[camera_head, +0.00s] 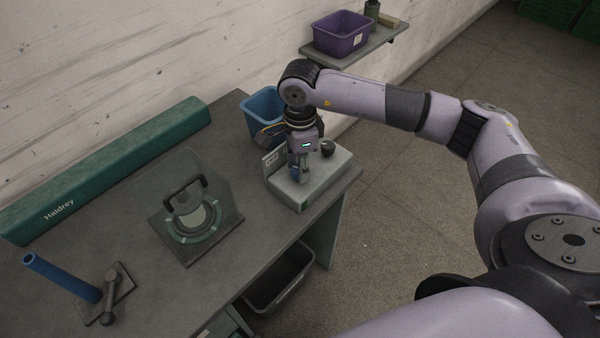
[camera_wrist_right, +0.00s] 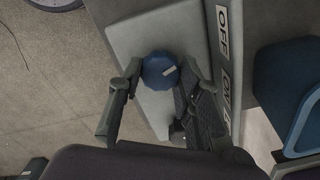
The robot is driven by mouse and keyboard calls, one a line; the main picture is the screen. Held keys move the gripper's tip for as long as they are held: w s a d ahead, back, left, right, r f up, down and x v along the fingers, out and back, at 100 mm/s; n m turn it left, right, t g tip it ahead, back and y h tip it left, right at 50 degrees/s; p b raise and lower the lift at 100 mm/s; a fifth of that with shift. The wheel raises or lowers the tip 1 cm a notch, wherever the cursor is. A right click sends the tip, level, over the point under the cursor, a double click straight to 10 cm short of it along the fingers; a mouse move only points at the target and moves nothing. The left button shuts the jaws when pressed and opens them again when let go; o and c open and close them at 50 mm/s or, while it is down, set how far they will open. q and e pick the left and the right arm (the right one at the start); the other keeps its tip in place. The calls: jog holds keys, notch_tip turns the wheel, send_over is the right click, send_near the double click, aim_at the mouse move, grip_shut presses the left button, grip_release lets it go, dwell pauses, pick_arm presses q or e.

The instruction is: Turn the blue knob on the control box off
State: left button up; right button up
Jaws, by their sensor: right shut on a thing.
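The control box (camera_head: 330,170) is a pale grey box at the right end of the workbench; its top also shows in the right wrist view (camera_wrist_right: 130,42). The blue knob (camera_wrist_right: 160,72) sits on it, with a short pale mark on its right side. My right gripper (camera_head: 301,174) points down over the box, its fingers closed around the knob from both sides. A label strip (camera_wrist_right: 228,70) beside the knob reads OFF and ON. In the head view the gripper hides most of the knob. My left gripper is not in view.
A blue bin (camera_head: 262,105) stands behind. A round fixture under a clear guard (camera_head: 195,215), a blue tube (camera_head: 62,278) and a green housing (camera_head: 110,165) occupy the bench (camera_head: 130,240).

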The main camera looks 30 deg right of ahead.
jog(key=shift+n+b, duration=1.3)
jog(key=shift+n, duration=0.3)
jog(key=o, duration=1.1)
jog(key=shift+o, duration=0.2)
jog(key=shift+r, duration=0.1)
notch_tip(320, 180, up, 12)
